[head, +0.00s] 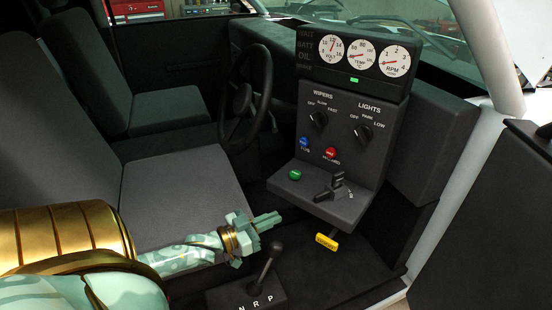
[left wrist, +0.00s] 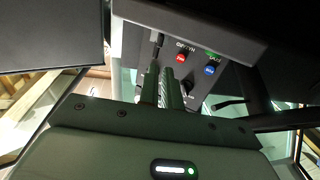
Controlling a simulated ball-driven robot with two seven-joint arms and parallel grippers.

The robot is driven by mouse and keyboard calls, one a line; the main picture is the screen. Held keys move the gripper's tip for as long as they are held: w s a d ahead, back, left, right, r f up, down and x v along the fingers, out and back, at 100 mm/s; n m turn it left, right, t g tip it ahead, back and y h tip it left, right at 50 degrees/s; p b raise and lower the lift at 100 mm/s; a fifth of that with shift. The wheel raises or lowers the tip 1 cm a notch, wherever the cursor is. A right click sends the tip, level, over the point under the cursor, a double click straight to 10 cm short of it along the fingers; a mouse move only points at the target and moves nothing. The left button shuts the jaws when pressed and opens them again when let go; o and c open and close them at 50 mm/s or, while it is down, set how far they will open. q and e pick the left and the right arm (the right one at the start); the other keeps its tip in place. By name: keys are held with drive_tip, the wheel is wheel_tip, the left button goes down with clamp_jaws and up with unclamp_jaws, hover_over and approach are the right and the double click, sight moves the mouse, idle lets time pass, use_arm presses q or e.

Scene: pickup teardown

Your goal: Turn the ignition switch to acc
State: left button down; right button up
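The ignition switch seems to be the black lever-like knob (head: 328,189) on the lower ledge of the dash panel in the head view. The small marking beside it is too blurred to read. My left gripper (head: 268,221) is pale green, to the left of the knob and lower in the picture, apart from it. Its two fingers lie close together with nothing seen between them. In the left wrist view the fingers (left wrist: 162,88) point up toward the panel, and a dark upright shape near their tips cannot be told for sure. My right gripper is not in view.
A green button (head: 295,174) sits left of the knob. Wiper (head: 318,118) and lights (head: 363,132) knobs are above, with blue and red buttons. A gear lever (head: 268,262) stands below my gripper; the steering wheel (head: 245,98) is behind.

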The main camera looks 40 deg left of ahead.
sight(318, 207)
use_arm(q)
drive_tip(key=w+d+m+t+y, duration=0.1)
drive_tip(key=d+m+t+y, duration=0.15)
drive_tip(key=d+m, duration=0.55)
drive_tip(key=w+m, duration=0.2)
drive_tip(key=w, duration=0.1)
drive_tip(key=w+d+m+g+y, duration=0.1)
drive_tip(key=w+m, duration=0.2)
drive_tip(key=w, duration=0.1)
drive_tip(key=w+m+g, duration=0.1)
drive_tip(key=w+m, duration=0.1)
drive_tip(key=w, duration=0.2)
drive_tip(key=shift+d+r+y, duration=0.1)
drive_tip(key=shift+d+y, duration=0.25)
drive_tip(key=shift+d, duration=0.05)
drive_tip(key=a, duration=0.3)
drive_tip(key=shift+w+a, duration=0.15)
drive_tip(key=shift+w, duration=0.15)
drive_tip(key=shift+w+a, duration=0.1)
drive_tip(key=shift+a, duration=0.15)
